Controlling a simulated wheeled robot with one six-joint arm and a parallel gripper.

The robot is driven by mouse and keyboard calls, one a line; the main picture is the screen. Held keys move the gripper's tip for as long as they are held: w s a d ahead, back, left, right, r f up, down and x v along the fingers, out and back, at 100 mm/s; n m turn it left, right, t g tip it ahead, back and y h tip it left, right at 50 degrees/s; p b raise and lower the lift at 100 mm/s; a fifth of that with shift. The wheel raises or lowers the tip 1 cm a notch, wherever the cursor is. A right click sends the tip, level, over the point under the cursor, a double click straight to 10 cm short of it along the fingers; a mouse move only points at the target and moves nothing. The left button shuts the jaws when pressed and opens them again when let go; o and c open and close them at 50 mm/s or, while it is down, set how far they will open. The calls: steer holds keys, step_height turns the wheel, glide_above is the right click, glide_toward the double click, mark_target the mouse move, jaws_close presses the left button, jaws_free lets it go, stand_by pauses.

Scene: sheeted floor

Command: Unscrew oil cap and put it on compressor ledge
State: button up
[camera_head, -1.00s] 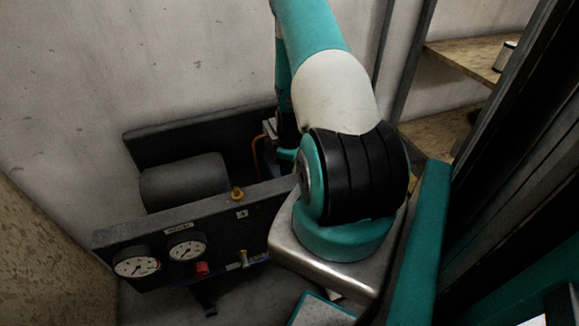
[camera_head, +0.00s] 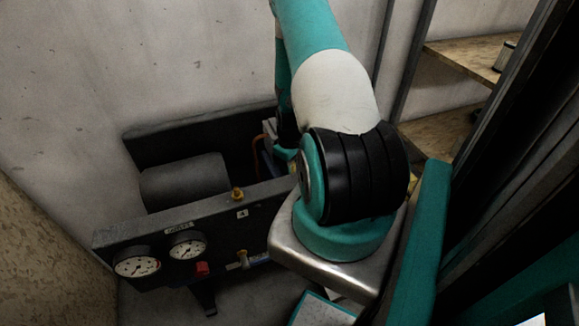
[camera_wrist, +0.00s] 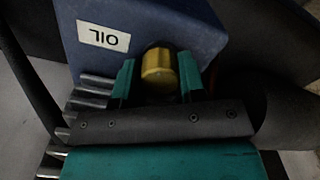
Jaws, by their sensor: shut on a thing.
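The oil cap (camera_wrist: 158,70) is a yellow-gold cylinder on the blue housing, which carries an OIL label (camera_wrist: 103,37), in the wrist view. My gripper (camera_wrist: 157,82) has its two teal fingers on either side of the cap and is shut on it. I cannot tell whether the cap is still threaded in its port. The compressor (camera_head: 185,182) stands against the wall in the head view, with its dark front ledge (camera_head: 205,208) running along it. My arm hides the cap and gripper tips in the head view.
A small brass fitting (camera_head: 237,194) stands on the ledge. Two gauges (camera_head: 187,247), a red knob (camera_head: 202,268) and a brass valve (camera_head: 242,258) are on the front panel. Metal fins (camera_wrist: 92,95) lie close left of my gripper. Shelves (camera_head: 465,58) are at the right.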

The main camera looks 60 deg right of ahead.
steer(key=n, duration=0.3)
steer(key=shift+n, duration=0.4)
steer(key=n, duration=1)
steer(key=o, duration=0.4)
steer(key=shift+n, duration=0.3)
steer(key=shift+c, duration=0.2)
steer(key=c, duration=0.4)
steer(key=shift+r, duration=0.15)
steer(key=shift+r+p, duration=2)
steer(key=shift+r, duration=0.35)
steer(key=shift+r, duration=0.1)
